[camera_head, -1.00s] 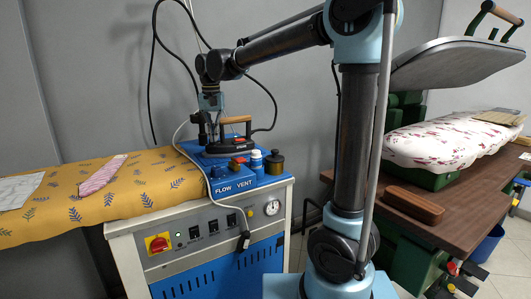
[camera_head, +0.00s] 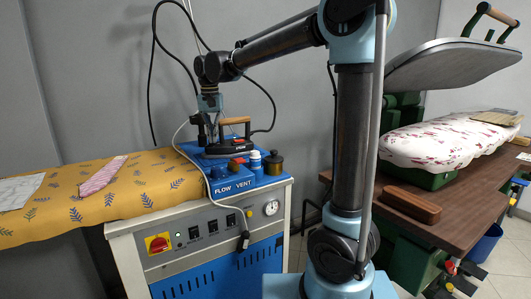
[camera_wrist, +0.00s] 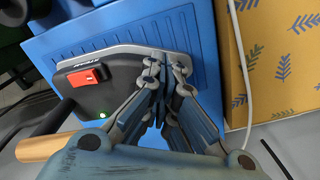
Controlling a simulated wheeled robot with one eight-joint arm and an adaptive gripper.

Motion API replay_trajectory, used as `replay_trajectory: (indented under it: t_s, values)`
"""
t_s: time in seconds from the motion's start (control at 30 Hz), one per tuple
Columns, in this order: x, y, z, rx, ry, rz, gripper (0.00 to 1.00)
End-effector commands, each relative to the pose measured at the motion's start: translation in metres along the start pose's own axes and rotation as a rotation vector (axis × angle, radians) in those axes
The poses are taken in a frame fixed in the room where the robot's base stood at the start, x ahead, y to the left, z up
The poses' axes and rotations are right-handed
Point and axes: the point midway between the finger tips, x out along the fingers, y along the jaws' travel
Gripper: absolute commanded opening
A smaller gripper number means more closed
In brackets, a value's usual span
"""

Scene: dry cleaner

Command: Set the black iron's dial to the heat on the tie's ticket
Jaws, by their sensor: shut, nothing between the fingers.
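The black iron (camera_head: 238,148) with a wooden handle rests on the blue top of the ironing unit. In the wrist view, the iron (camera_wrist: 92,105) shows a red switch, a small green light and a grey soleplate edge. My gripper (camera_head: 210,142) points down at the iron's left end in the head view. In the wrist view, my gripper (camera_wrist: 165,68) is shut and empty, its fingers over one end of the iron. The fingers hide that part, and I cannot make out the dial or any contact. A pink striped tie (camera_head: 102,176) lies on the yellow cloth. No ticket is readable.
The yellow patterned board (camera_head: 150,190) lies left, with a pale cloth or paper (camera_head: 18,191) on it. Blue-and-white (camera_head: 255,160) and dark brass (camera_head: 273,163) containers stand beside the iron. A pale hose (camera_head: 207,180) runs down the unit's front. A press (camera_head: 450,140) stands right.

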Motion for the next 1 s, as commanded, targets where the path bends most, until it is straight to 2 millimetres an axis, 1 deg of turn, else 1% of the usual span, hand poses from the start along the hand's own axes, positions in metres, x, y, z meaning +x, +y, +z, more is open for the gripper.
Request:
replay_trajectory:
  t_s: [0.03, 0.33, 0.6, 1.0]
  values:
    - [0.006, -0.006, 0.006, -0.011, -0.010, -0.009, 0.00]
    - [0.007, -0.015, 0.005, -0.013, -0.009, -0.011, 0.00]
    - [0.011, -0.020, -0.004, -0.010, -0.013, -0.012, 0.00]
    - [0.015, -0.021, -0.014, -0.007, -0.015, -0.016, 0.00]
